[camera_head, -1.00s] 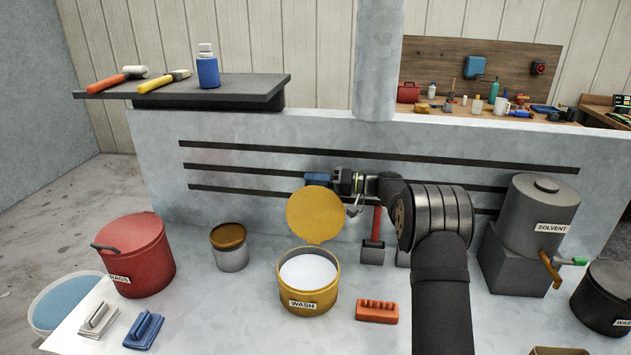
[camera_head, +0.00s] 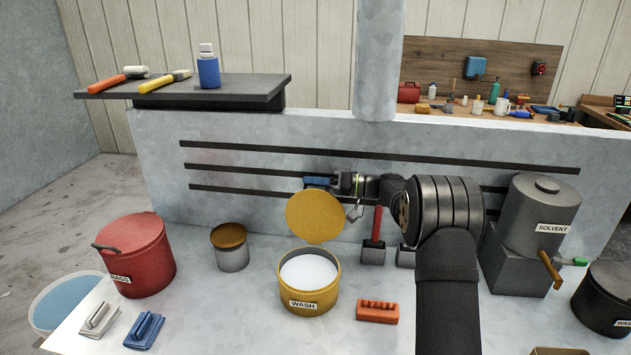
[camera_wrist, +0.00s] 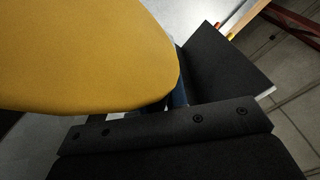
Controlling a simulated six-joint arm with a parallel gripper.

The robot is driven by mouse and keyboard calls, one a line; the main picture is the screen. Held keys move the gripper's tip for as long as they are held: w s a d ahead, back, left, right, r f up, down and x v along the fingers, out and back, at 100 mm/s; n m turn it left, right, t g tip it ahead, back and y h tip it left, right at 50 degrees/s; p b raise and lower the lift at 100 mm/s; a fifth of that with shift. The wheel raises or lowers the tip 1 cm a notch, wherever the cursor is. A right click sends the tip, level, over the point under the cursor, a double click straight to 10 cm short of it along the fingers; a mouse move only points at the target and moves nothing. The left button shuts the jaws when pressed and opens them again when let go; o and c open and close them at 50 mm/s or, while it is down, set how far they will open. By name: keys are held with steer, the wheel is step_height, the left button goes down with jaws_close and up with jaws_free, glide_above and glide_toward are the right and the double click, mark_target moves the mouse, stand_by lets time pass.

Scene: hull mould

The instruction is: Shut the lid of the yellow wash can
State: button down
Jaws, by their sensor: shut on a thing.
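The yellow wash can (camera_head: 309,299) stands on the bench with pale contents showing in its open mouth. Its round yellow lid (camera_head: 315,218) stands up, tilted, at the can's back rim. My gripper (camera_head: 318,183) comes from the right and is shut on the lid's upper rim, with its blue fingertips at the top edge. In the wrist view the lid (camera_wrist: 85,50) fills the upper left, close to the dark jaw and a blue strip. The exact contact is partly hidden by the lid.
A brown-topped small can (camera_head: 230,248) and a red rags bin (camera_head: 135,256) stand to the left. An orange block (camera_head: 377,311) lies right of the wash can. A red-handled tool (camera_head: 376,228) stands behind. The slotted grey wall (camera_head: 240,200) is close behind the lid.

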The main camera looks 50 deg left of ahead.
steer(key=s+d+f+n, duration=0.2)
steer(key=s+d+n, duration=0.7)
steer(key=s+d, duration=0.1)
steer(key=s+d+f, duration=0.3)
steer(key=f, duration=0.3)
steer(key=s+d+f+n, duration=0.1)
steer(key=s+d+f, duration=0.2)
steer(key=f, duration=0.4)
steer(key=shift+s+d, duration=0.15)
steer(key=shift+d, duration=0.05)
steer(key=shift+f, duration=0.15)
steer(key=c, duration=1.5)
jaws_free()
